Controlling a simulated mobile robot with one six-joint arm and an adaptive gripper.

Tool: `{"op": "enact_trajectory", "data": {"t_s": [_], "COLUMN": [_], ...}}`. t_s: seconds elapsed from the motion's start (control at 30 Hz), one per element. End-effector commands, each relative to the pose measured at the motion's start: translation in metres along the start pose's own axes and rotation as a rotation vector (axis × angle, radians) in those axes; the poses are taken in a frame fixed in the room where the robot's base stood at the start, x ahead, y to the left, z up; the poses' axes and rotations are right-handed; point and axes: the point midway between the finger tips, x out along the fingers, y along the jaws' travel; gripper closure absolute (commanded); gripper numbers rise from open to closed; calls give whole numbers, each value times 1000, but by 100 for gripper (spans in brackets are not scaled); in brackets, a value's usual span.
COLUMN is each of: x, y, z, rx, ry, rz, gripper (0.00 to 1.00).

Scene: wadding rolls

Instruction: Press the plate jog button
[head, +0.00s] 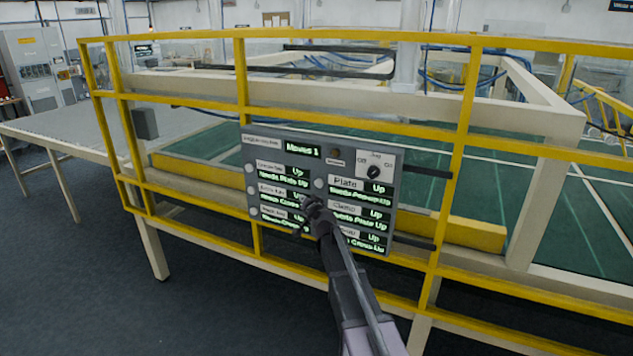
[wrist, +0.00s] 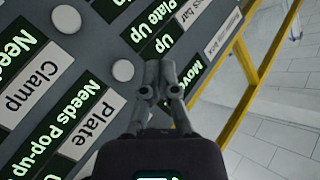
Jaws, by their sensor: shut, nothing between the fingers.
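The grey control panel (head: 285,143) hangs on the yellow railing. Its "Plate" label (head: 345,183) has a round pale button (head: 319,183) to its left, just above my gripper (head: 312,202) in the head view. In the wrist view the plate button (wrist: 123,71) lies at the end of the "Plate" label (wrist: 92,122), left of my fingertips (wrist: 159,68). The fingers are closed and empty, in front of the panel. The fingertips appear beside the button, not over it; the gap to the panel is unclear. The clamp button (wrist: 66,19) is farther left.
The jog switch knob (head: 374,171) sits at the panel's upper right. More buttons line its left side, such as one at the top (head: 249,168). Yellow rails (head: 240,80) surround the panel. A grey table (head: 60,130) stands at the left.

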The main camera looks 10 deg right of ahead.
Motion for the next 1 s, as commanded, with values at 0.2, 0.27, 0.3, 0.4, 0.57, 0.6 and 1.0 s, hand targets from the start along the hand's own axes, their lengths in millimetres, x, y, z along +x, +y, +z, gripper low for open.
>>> {"op": "enact_trajectory", "data": {"t_s": [0.2, 0.27, 0.3, 0.4, 0.57, 0.6, 1.0], "x": [0, 0, 0, 1, 4, 5, 30], "y": [0, 1, 1, 1, 3, 4, 23], "z": [-2, -2, -2, -2, -4, -5, -23], "rx": [3, 2, 2, 2, 2, 2, 2], "ry": [6, 6, 6, 5, 5, 5, 6], "rz": [1, 1, 1, 1, 2, 2, 3], "gripper": [100, 100, 100, 100, 100, 100, 100]}}
